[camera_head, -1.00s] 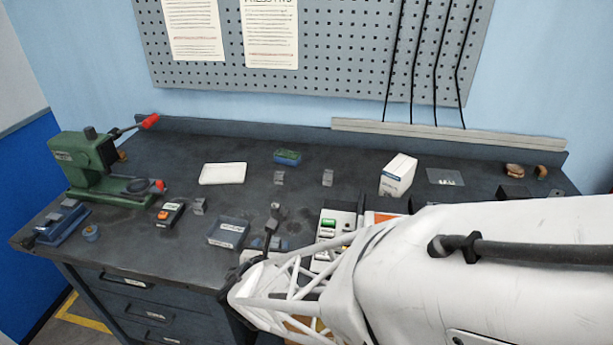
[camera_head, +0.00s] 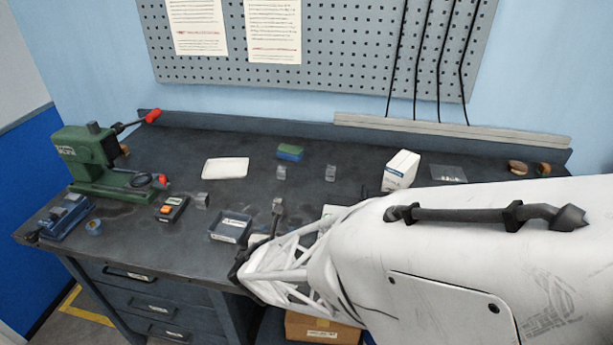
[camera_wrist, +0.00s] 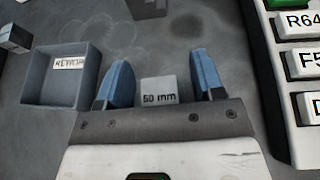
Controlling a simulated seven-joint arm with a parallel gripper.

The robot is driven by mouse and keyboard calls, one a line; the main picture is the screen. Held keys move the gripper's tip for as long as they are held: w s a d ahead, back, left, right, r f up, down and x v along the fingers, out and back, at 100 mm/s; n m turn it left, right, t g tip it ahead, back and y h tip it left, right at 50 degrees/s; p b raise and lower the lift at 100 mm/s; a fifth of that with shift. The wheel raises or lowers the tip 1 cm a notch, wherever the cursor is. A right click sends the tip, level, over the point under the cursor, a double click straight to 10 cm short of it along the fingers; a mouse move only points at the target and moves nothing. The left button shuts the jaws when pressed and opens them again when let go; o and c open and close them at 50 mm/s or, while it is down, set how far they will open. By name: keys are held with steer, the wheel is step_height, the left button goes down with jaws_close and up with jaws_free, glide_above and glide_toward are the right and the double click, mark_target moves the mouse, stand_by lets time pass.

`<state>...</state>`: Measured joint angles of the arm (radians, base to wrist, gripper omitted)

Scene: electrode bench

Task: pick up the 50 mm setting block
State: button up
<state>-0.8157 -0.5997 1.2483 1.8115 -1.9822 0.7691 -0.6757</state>
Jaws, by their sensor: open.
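The 50 mm setting block (camera_wrist: 159,91) is a small light grey block with "50 mm" in dark print. In the wrist view it stands between the two blue fingers of my gripper (camera_wrist: 161,68), with a gap on each side. The gripper is open and holds nothing. The block's lower part is hidden behind the gripper's grey front edge. I cannot tell how far the block lies below the fingertips. In the head view my white arm covers much of that area, and I cannot make out the block with certainty.
A blue-grey tray (camera_wrist: 35,100) with a label is close left of the fingers. A dark-edged panel with white label plates (camera_wrist: 303,64) is close right. A dark block (camera_wrist: 147,8) is ahead. The bench also holds a green press (camera_head: 100,160) and a white box (camera_head: 401,170).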

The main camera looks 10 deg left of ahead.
steer(key=shift+c, duration=0.2)
jaws_close()
stand_by(0.3)
steer(key=shift+r, duration=0.1)
steer(key=shift+r, duration=0.75)
step_height(320, 180, up, 2)
steer(key=shift+r, duration=0.1)
steer(key=s+d, duration=0.3)
steer(key=s, duration=0.1)
steer(key=s+d, duration=0.3)
steer(key=s, duration=0.1)
steer(key=s+d+r, duration=0.1)
steer(key=s+d, duration=0.2)
steer(key=s, duration=0.2)
steer(key=shift+s+d+r, duration=0.1)
